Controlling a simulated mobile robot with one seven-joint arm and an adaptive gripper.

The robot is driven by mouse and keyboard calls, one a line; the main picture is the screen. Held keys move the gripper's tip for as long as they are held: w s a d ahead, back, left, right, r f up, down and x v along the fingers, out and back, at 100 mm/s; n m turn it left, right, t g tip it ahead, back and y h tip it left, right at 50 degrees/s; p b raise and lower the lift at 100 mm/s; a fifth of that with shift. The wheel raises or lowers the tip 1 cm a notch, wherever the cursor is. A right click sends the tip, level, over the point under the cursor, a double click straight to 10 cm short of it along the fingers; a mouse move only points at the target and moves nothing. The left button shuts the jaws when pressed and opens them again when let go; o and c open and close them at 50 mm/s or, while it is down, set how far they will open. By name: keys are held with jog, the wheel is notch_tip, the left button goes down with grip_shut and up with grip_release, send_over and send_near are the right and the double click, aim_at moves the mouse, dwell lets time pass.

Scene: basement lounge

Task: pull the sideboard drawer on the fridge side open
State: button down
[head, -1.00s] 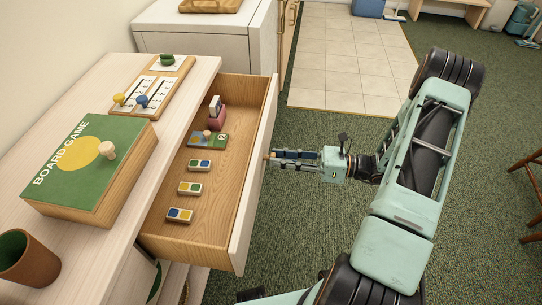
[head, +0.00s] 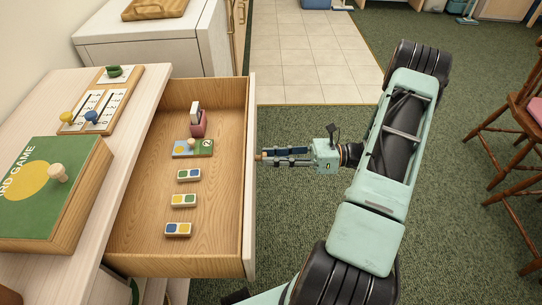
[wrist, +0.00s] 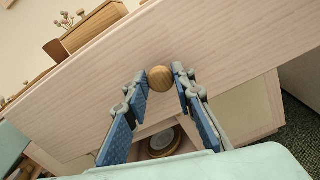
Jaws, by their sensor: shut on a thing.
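The sideboard drawer (head: 220,185) stands well out from the pale wood sideboard (head: 140,130), its inside exposed. Its pale front panel (head: 250,200) is seen nearly edge-on in the head view and face-on in the wrist view (wrist: 235,60). My gripper (head: 267,156) is at the outer side of this front, shut on the round wooden knob (wrist: 160,78). In the wrist view the two blue-padded fingers (wrist: 161,82) flank the knob. The knob is small and partly covered by the fingers in the head view.
Domino-like tiles (head: 184,200), a green card piece (head: 205,148) and a pink item (head: 199,125) lie in the drawer. A board game box (head: 88,190) sits on the sideboard. A white fridge-like cabinet (head: 150,50) stands behind. Carpet is clear right of my arm, up to a wooden chair (head: 515,130).

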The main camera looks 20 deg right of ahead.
jog(key=c, duration=1.6)
grip_release()
jog(key=v, duration=1.2)
jog(key=shift+d, duration=0.1)
